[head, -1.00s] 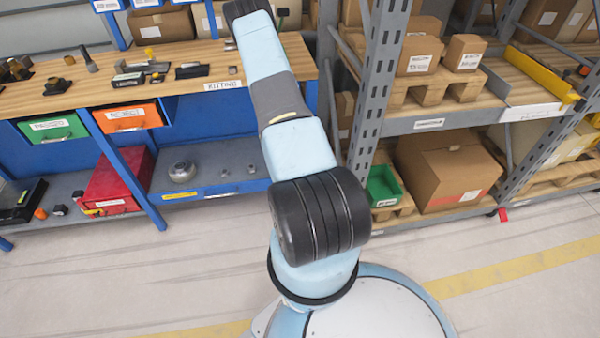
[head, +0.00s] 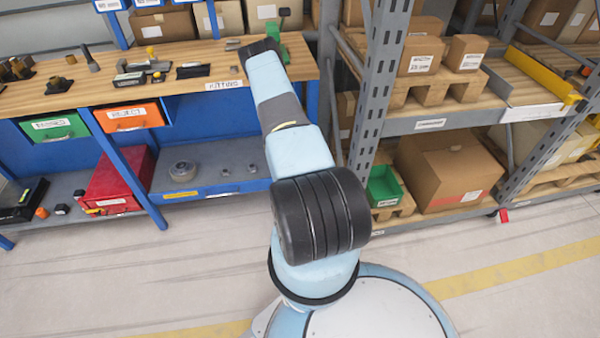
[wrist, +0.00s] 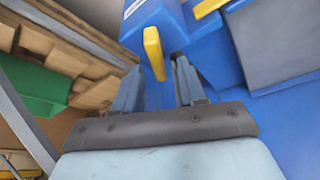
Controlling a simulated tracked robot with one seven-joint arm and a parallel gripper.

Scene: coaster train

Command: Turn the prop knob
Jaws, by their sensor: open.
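A yellow bar-shaped piece (wrist: 154,52), which may be the prop knob, stands out against a blue body (wrist: 150,20) in the wrist view. My gripper (wrist: 157,66) is open, with one fingertip on each side of the yellow piece in the picture. I cannot tell whether either finger touches it or how deep it sits between them. In the head view my arm reaches over the right end of the workbench, and I cannot make out the fingers or the yellow piece there.
The wooden workbench (head: 190,88) holds several tools on its left part. A grey rack (head: 380,90) with cartons stands close on the right. The wrist view shows a green bin (wrist: 35,85) at left and blue surfaces around the gripper.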

